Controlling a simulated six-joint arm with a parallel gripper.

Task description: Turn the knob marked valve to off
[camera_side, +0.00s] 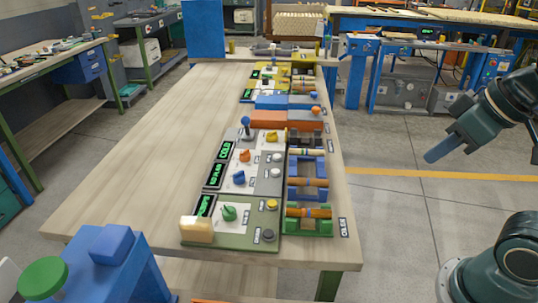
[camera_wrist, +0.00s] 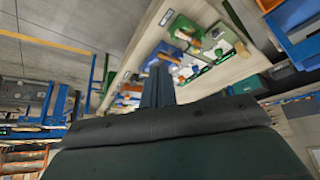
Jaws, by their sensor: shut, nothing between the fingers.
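Several knobs sit on panels along the table: a green knob (camera_side: 229,213) on the nearest panel, a blue knob (camera_side: 239,178) behind it and an orange knob (camera_side: 244,156) further back. Their markings are too small to read, so I cannot tell which is the valve or where it points. Dark displays with green text stand left of the knobs; one seems to read COLD. My gripper (camera_side: 432,157) is shut and empty, in the air right of the table, apart from every panel. Its closed fingers (camera_wrist: 157,82) also show in the wrist view.
The wooden table (camera_side: 125,165) is bare on its left side. A cream block (camera_side: 196,230) stands at the near panel's left corner. Racks with turned wood pieces (camera_side: 308,183) line the panels' right side. A blue stand (camera_side: 115,270) is at the front left.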

